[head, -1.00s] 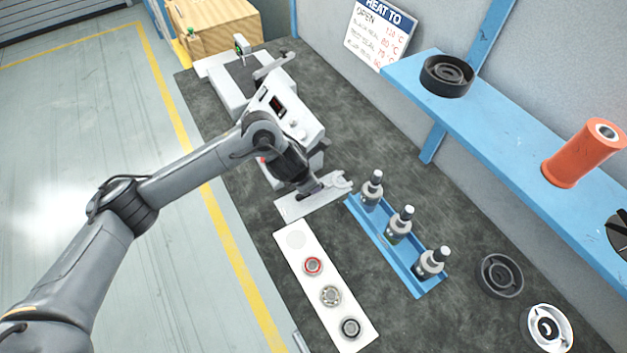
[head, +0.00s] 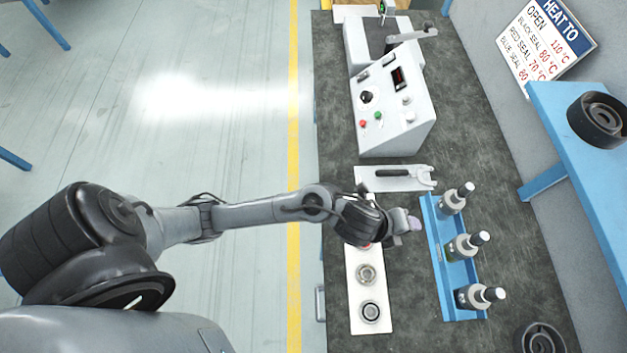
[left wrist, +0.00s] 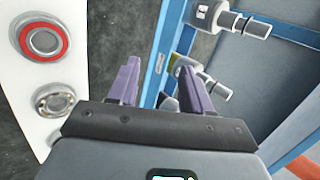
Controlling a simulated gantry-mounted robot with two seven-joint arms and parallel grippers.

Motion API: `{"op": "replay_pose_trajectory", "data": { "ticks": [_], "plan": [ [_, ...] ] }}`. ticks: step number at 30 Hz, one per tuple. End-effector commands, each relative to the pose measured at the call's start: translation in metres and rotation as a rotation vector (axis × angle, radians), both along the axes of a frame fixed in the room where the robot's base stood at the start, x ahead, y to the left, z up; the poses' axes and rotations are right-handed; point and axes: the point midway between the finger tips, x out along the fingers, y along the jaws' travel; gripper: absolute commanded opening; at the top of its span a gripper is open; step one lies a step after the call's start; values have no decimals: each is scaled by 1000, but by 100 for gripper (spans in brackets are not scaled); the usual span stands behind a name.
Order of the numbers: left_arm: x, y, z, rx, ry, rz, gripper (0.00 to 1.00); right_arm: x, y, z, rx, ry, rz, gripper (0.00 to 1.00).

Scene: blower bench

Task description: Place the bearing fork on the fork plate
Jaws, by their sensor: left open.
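The bearing fork (head: 394,173), with a dark handle and a pale forked end on the right, lies flat on the light grey fork plate (head: 366,186), in front of the heater in the head view. The forked end reaches the plate's right side. My left gripper (head: 413,223) is apart from the fork, on the near side of the plate and above the bench beside the blue bottle rack. In the left wrist view, its purple fingers (left wrist: 158,82) are spread with nothing between them. My right gripper is not in view.
The blue rack (head: 437,255) with three bottles stands just right of my left gripper. A white bearing strip (head: 353,300) lies below my wrist, partly hidden by it. The heater (head: 395,115) stands beyond the plate. A blue shelf (head: 575,140) is at right.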

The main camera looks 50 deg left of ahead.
Motion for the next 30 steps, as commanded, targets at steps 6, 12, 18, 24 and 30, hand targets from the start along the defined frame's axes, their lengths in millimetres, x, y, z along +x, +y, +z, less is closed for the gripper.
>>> {"op": "replay_pose_trajectory", "data": {
  "ticks": [6,12,18,24,30],
  "plan": [
    [-73,63,-22,-423,305,769,49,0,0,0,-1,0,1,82],
    [-141,119,-39,-629,488,1329,49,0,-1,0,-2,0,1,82],
    [-180,145,-45,-706,559,1612,49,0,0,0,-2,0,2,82],
    [-188,149,-46,-720,570,1668,49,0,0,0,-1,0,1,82],
    [-187,149,-46,-718,569,1664,49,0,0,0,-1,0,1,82]
  ]
}}
